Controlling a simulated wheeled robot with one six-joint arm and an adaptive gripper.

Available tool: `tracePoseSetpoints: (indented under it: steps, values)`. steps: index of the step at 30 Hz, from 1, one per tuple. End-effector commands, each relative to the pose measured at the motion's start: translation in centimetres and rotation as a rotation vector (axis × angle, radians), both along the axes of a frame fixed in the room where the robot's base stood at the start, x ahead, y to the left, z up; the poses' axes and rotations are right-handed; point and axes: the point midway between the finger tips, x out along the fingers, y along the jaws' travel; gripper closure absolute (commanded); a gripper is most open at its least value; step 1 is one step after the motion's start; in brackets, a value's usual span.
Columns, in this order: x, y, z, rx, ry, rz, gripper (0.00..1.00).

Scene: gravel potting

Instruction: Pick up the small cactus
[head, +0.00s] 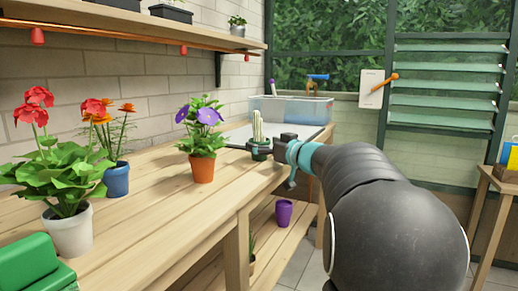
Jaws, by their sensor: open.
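The small cactus (257,128) is pale green and ribbed and stands upright in a small dark green pot (259,153). It is near the far right end of the wooden bench, by the grey-white surface under the sink. My gripper (256,147) reaches in from the right at pot height and is open. Its dark parts show on both sides of the pot. I cannot tell whether the fingers touch the pot, as they are small here and partly hidden.
A purple-flowered plant in a terracotta pot (202,167) stands left of the cactus. Farther left are a blue pot (116,179) and a white pot (70,231) with red flowers. A clear blue-tinted tub (292,108) is behind. A shelf (120,25) overhangs the bench.

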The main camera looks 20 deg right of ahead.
Motion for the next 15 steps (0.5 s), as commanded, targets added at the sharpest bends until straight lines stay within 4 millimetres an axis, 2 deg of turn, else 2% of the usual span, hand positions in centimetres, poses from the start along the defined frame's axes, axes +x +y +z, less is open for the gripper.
tracePoseSetpoints:
  steps: [4, 12, 14, 15]
  values:
    - [1.4, 0.4, -0.1, 0.000, 0.001, 0.000, 0.04]
    - [1.7, 0.4, 0.0, 0.000, 0.000, -0.001, 0.04]
    - [1.7, 0.4, 0.0, 0.000, 0.000, -0.001, 0.17]
    - [1.7, 0.4, 0.0, 0.000, 0.000, -0.001, 0.27]
